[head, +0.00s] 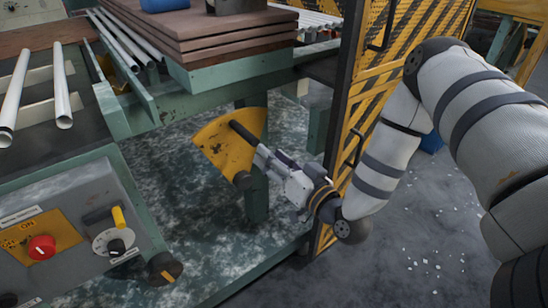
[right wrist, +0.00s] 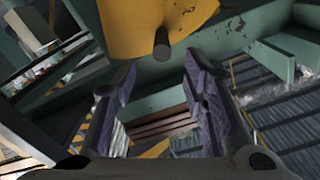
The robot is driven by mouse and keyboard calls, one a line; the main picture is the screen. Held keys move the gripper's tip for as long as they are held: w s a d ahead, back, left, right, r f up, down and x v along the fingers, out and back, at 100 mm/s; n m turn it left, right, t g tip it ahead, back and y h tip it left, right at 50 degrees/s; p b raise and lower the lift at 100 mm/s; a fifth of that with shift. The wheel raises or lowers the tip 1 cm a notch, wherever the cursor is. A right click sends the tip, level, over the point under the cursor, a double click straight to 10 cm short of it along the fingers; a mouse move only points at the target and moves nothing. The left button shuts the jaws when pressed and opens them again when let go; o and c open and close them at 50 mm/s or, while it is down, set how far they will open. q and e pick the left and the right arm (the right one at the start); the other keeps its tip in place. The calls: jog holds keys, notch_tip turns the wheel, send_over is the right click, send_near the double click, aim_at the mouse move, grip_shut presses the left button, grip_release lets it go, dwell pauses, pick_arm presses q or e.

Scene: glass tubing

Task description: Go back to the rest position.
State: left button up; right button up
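My right gripper (head: 264,160) is in the middle of the head view, low beside the bench, with its arm coming in from the right. Its two fingers are spread apart in the right wrist view (right wrist: 160,72), with nothing held between them. A black rod-shaped handle (head: 244,132) on a yellow fan-shaped plate (head: 217,140) is right by the fingertips in the head view. The handle's end (right wrist: 161,44) shows just beyond the fingertips in the right wrist view; I cannot tell whether they touch. My left gripper is not in view.
A yellow-and-black striped mesh door (head: 372,90) stands close to my right forearm. A control panel with a red knob (head: 41,247) is at lower left. Glass tubes (head: 62,85) lie on racks above it. Stacked brown boards (head: 205,35) sit behind. Open floor (head: 410,245) lies at lower right.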

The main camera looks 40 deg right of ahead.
jog(key=s+a+f+n+g+y+p, duration=0.1)
jog(key=s+a+f+n+g, duration=0.1)
jog(key=s+a+f+g, duration=0.6)
jog(key=s+a+f+n+g+y+p, duration=0.15)
jog(key=s+f+g, duration=0.35)
jog(key=s+f, duration=0.65)
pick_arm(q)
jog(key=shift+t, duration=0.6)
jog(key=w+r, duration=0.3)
pick_arm(e)
jog(key=s+d+r+g+h, duration=0.1)
jog(key=s+g+h, duration=0.2)
jog(key=s, duration=1.9)
jog(key=g, duration=0.4)
jog(key=shift+d+n+g, duration=0.3)
jog(key=shift+n, duration=0.05)
jog(key=shift+w, duration=0.15)
